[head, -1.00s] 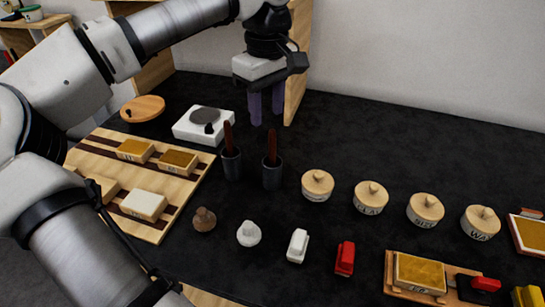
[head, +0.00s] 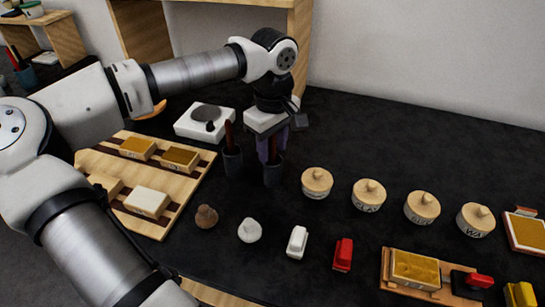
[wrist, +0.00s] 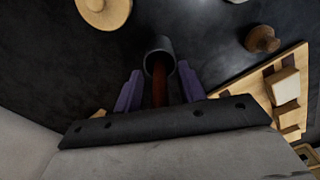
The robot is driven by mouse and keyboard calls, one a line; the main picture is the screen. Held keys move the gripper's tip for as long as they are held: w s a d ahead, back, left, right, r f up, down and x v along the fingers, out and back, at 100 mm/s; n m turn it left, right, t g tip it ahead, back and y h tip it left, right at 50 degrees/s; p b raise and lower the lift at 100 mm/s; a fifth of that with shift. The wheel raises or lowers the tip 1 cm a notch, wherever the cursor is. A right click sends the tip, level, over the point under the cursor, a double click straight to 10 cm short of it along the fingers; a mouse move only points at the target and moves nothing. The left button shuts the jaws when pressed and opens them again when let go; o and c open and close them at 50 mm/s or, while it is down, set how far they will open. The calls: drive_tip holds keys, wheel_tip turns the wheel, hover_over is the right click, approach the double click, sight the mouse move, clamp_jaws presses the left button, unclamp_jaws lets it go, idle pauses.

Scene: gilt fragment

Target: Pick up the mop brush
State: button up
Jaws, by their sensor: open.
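Two brown-handled brushes stand in dark cups in the head view, the left one (head: 229,135) and the right one (head: 272,146); their bristles are hidden in the cups. I cannot tell by looks which is the mop brush. My gripper (head: 270,150) is at the right cup (head: 273,174), with its purple fingers around the upper handle. In the wrist view, my gripper (wrist: 159,88) is open, with the brown handle (wrist: 158,92) between its fingers and the cup (wrist: 160,52) beyond the fingertips. No firm contact on the handle shows.
The left cup (head: 232,163) stands close by. A white scale-like device (head: 203,121) is behind it, and a striped wooden board (head: 185,190) with blocks is at left. Several lidded round pots (head: 317,182) stand to the right. Black tabletop is free at the back right.

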clamp_jaws()
